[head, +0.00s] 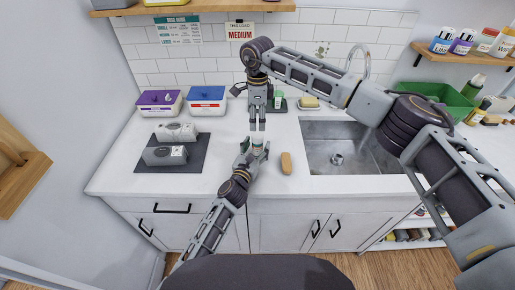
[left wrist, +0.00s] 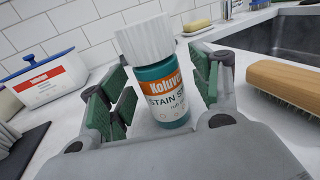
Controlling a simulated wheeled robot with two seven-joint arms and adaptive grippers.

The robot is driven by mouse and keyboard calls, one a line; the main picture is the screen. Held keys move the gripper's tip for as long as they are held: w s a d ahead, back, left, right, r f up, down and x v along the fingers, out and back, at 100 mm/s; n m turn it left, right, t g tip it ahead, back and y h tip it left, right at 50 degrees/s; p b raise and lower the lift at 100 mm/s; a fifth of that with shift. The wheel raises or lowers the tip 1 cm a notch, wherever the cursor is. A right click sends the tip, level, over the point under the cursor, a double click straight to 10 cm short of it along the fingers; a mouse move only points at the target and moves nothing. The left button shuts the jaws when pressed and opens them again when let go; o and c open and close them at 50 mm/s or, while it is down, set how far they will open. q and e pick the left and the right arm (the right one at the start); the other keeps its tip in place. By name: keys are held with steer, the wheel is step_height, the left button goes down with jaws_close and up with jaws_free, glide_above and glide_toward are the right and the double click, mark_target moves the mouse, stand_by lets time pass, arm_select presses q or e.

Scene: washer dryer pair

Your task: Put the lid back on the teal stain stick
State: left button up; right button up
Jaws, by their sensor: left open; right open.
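The teal stain stick (left wrist: 163,92) stands upright on the white counter, its orange and white label facing the left wrist camera. A white ribbed lid (left wrist: 146,37) sits on its top in that view; I cannot tell whether it is fully seated. In the head view the stain stick (head: 257,144) is small and partly hidden. My left gripper (head: 255,150) is open, its green-padded fingers (left wrist: 162,95) on either side of the stick. My right gripper (head: 257,128) is open, pointing down just above and behind the stick, with nothing visible in it.
A wooden brush (head: 286,163) lies right of the stick, with the sink (head: 345,150) beyond. Blue-lidded (head: 207,102) and purple-lidded (head: 159,104) tubs stand back left. A dark mat (head: 160,165) holds two grey items. A small green-and-white item (head: 278,99) and soap (head: 309,102) are behind.

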arm_select(q)
steer(key=shift+w+d, duration=0.1)
steer(key=shift+w, duration=0.15)
jaws_close()
arm_select(e)
steer(key=shift+s+a+f, duration=0.1)
steer(key=shift+s+f, duration=0.1)
steer(key=shift+f, duration=0.15)
steer(key=shift+a, duration=0.2)
steer(key=n, duration=0.6)
steer(key=shift+w+d+r, duration=0.15)
steer(key=shift+r, duration=0.2)
steer(key=n, duration=0.4)
steer(key=shift+d, duration=0.1)
steer(key=shift+n, duration=1.7)
